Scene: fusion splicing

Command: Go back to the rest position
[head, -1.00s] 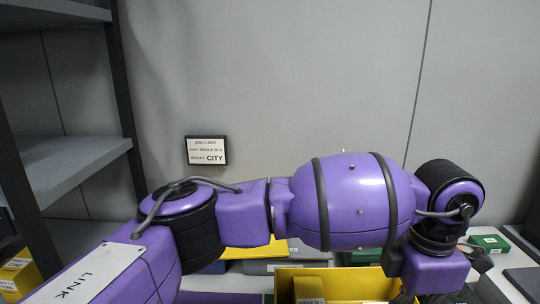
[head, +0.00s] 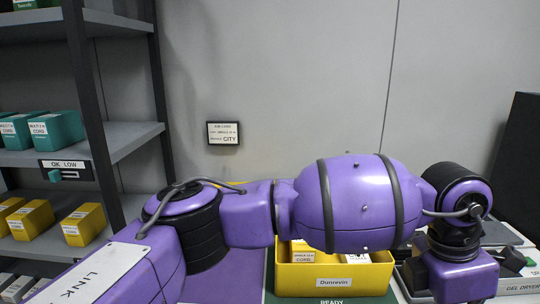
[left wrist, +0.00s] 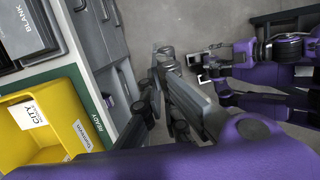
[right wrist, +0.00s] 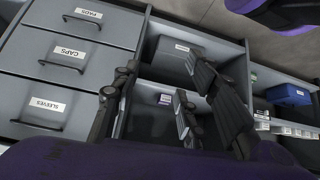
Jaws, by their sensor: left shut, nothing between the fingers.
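My left arm (head: 360,205) stretches across the lower head view from left to right, bent down at its right end, and its gripper is out of that view. In the left wrist view my left gripper (left wrist: 166,54) is shut and empty, beside the table edge and above the grey floor. In the right wrist view my right gripper (right wrist: 162,64) has its fingers apart with nothing between them, in front of grey drawers and an open compartment. Part of a purple arm (right wrist: 275,10) shows at the top of that view.
A yellow bin (head: 333,280) labelled Dunrevin, holding boxes, stands on a green READY mat; it also shows in the left wrist view (left wrist: 75,148). Shelving (head: 135,140) with teal and yellow boxes stands at the left. A job card (head: 223,133) hangs on the wall.

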